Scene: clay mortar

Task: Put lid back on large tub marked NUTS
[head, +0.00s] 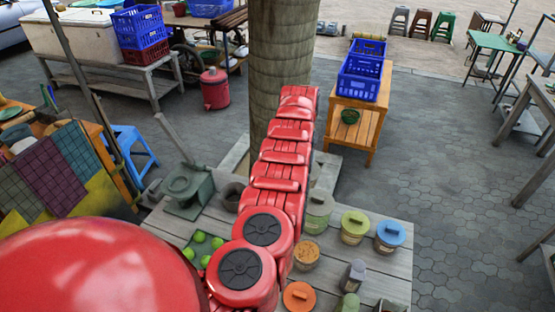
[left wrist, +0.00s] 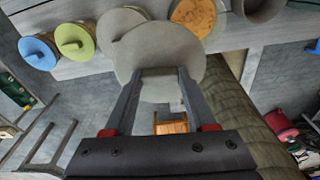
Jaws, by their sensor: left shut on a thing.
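In the left wrist view my left gripper (left wrist: 158,72) is shut on a round grey lid (left wrist: 178,45), gripping its raised handle. In the head view my red arm hides this gripper and the lid. A tub (head: 306,256) with orange-brown contents stands uncovered on the plank table beside the arm; it also shows beyond the held lid in the left wrist view (left wrist: 197,15). The held lid is apart from it. No marking is readable on the tubs. My right gripper is in neither view.
A grey-lidded tub (head: 318,213), a green-lidded tub (head: 354,227) and a blue-lidded tub (head: 390,237) stand close by. An orange lid (head: 299,296) is nearer. A stone mortar (head: 232,196) and a round trunk (head: 283,70) stand beside my arm.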

